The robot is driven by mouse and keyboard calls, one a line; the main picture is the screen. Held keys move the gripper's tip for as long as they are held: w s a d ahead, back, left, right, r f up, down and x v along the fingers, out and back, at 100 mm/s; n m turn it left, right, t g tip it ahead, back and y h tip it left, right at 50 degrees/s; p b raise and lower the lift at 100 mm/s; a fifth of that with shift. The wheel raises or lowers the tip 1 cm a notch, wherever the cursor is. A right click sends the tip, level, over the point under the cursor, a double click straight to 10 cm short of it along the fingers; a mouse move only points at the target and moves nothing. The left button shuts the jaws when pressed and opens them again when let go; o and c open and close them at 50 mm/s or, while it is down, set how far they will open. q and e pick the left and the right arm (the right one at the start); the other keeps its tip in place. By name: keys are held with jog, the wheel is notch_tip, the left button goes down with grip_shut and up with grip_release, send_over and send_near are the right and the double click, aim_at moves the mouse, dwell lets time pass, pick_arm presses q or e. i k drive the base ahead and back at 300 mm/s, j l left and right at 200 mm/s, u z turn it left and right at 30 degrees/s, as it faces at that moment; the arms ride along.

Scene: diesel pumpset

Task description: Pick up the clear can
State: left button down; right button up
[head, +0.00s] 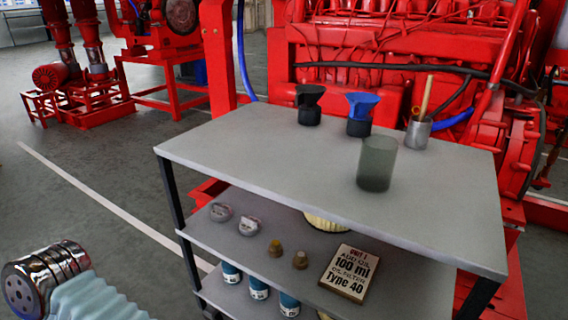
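The clear can (377,163) is a translucent grey-green cylinder. It stands upright on the grey top of the cart (240,140), right of the middle and in front of a blue-topped funnel. Nothing touches it that I can see. Neither of my grippers can be made out in the head view.
A black funnel (309,104), the blue funnel (362,113) and a metal cup (418,132) with sticks stand along the cart's back edge. Lower shelves hold caps, a filter, blue-labelled containers and a sign (349,273). The red engine (400,60) rises behind. The cart top's left and front are clear.

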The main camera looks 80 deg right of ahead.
aim_at(378, 154)
jog(key=z, duration=0.4)
jog(key=j+z, duration=0.15)
jog(key=z, duration=0.7)
jog(key=j+z, duration=0.1)
jog(key=z, duration=1.75)
jog(key=i+l+z, duration=0.1)
jog(key=z, duration=0.35)
jog(key=k+l+z, duration=0.25)
jog(key=k+l, duration=0.1)
jog(key=k, duration=0.1)
